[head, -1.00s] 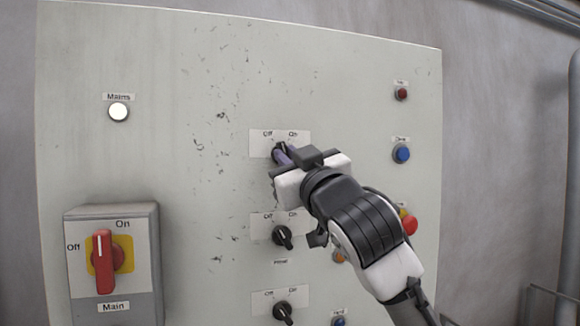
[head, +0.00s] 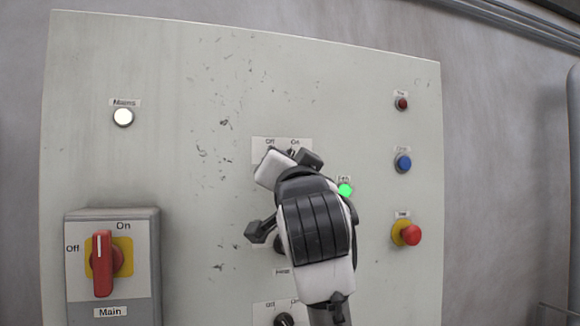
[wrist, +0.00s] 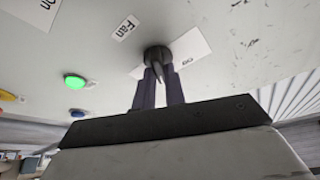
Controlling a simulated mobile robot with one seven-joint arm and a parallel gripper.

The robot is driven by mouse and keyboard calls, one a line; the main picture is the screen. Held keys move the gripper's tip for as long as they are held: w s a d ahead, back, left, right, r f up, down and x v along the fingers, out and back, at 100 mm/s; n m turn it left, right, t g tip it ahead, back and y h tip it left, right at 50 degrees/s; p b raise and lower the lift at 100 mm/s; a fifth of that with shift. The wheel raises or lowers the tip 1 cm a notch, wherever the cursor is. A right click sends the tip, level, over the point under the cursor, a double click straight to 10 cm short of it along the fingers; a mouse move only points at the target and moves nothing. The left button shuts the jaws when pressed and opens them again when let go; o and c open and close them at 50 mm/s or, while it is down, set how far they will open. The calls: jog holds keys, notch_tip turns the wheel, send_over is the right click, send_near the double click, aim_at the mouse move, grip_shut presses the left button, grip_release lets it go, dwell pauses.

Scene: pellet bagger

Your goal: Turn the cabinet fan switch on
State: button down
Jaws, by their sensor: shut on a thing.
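The fan switch is a black rotary knob (wrist: 158,57) on a white Off/On plate, with a "Fan" label (wrist: 125,27) beside it in the wrist view. My gripper (wrist: 160,80) has one dark finger on each side of the knob's grip and is shut on it. Which mark the pointer faces is hard to read there. A green lamp (head: 344,190) right of the switch is lit; it also glows in the wrist view (wrist: 75,82).
Another black knob (head: 279,245) below is partly behind my arm, and one more (head: 284,320) sits at the bottom edge. The red main switch (head: 103,263) is at lower left. A red emergency button (head: 410,234) and blue button (head: 403,163) are at right.

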jog(key=shift+m, duration=0.5)
jog(key=c, duration=1.5)
grip_release()
jog(key=shift+o, duration=0.2)
jog(key=shift+s, duration=0.1)
jog(key=b+v, duration=0.5)
jog(key=v, duration=0.8)
jog(key=shift+s, duration=0.35)
